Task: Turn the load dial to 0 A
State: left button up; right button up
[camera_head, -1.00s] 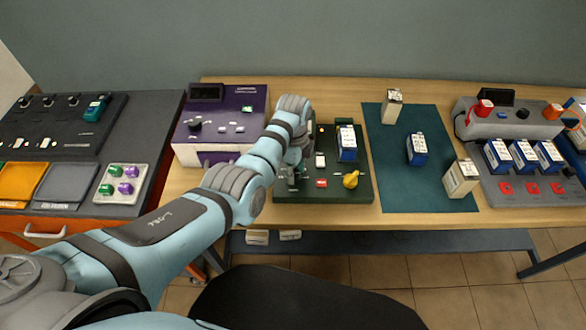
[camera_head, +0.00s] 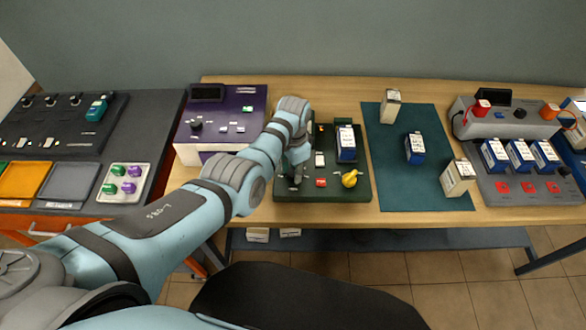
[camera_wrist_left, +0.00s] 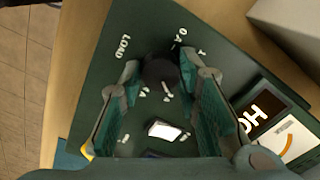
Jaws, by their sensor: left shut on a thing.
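The load dial (camera_wrist_left: 160,72) is a round black knob on the dark green panel (camera_head: 345,189), next to the LOAD lettering in the left wrist view. Current labels surround it, with 0 A (camera_wrist_left: 180,36) just beyond it, up and right in that view. My left gripper (camera_wrist_left: 163,82) has its two green-padded fingers on either side of the dial and is shut on it. I cannot tell exactly where the dial's pointer aims. In the head view my left gripper (camera_head: 294,178) is at the panel's left part and hides the dial. My right gripper is out of view.
On the panel stand a blue-and-white battery (camera_head: 346,145), a red button (camera_head: 321,182) and a yellow knob (camera_head: 350,179). A purple device (camera_head: 250,96) stands to the left. A teal mat (camera_head: 392,170) with several batteries lies to the right.

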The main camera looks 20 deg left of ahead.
aim_at(293, 172)
pick_arm(q)
jog(key=n, duration=0.6)
jog(key=shift+w, duration=0.1)
jog(key=n, duration=0.6)
jog(key=shift+n, duration=0.4)
jog(key=n, duration=1.2)
jog(key=shift+n, duration=0.4)
jog(key=o, duration=1.2)
notch_tip(293, 172, up, 12)
jog(key=shift+r, duration=0.1)
